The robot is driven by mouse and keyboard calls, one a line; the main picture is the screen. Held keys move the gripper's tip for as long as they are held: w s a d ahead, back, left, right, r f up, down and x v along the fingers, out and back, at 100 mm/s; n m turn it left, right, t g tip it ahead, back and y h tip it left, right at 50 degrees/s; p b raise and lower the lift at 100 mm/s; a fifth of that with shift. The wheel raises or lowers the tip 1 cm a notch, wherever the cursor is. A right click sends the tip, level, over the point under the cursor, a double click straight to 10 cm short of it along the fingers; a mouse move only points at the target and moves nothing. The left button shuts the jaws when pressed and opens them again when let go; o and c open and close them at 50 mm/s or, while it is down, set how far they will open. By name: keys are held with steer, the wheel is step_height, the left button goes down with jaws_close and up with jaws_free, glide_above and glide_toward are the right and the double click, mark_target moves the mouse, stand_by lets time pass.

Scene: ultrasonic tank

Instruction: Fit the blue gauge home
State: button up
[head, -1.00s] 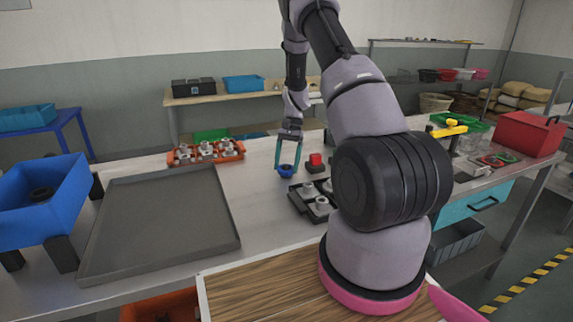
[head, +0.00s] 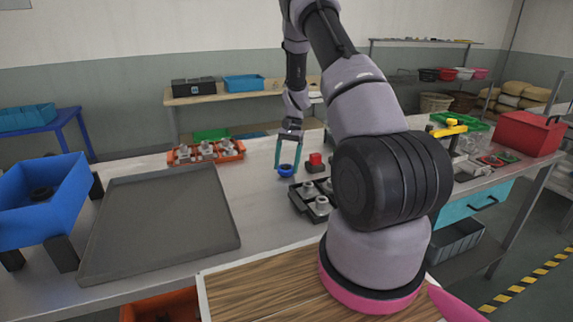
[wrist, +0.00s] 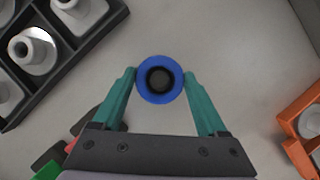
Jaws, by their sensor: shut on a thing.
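The blue gauge (wrist: 144,80) is a round blue ring with a dark centre, seen from above in the wrist view. It also shows small in the head view (head: 286,171), over the middle of the bench. My gripper (wrist: 160,74) is shut on it, with one teal fingertip touching each side. In the head view my gripper (head: 286,166) points down. I cannot tell whether the gauge touches the bench top. A black tray (wrist: 62,62) with grey fittings lies to its upper left in the wrist view. No seat for the gauge can be clearly made out.
In the head view, a red block (head: 315,159) on a dark base stands just right of the gauge. An orange tray (head: 180,158) of fittings is behind left. A large grey tray (head: 160,250) and a blue bin (head: 60,205) fill the left. Bench between is bare.

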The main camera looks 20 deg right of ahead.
steer(key=o, duration=1.6)
steer(key=shift+c, duration=0.2)
steer(key=v, duration=1)
steer(key=shift+r, duration=0.35)
steer(key=shift+w+d, duration=0.15)
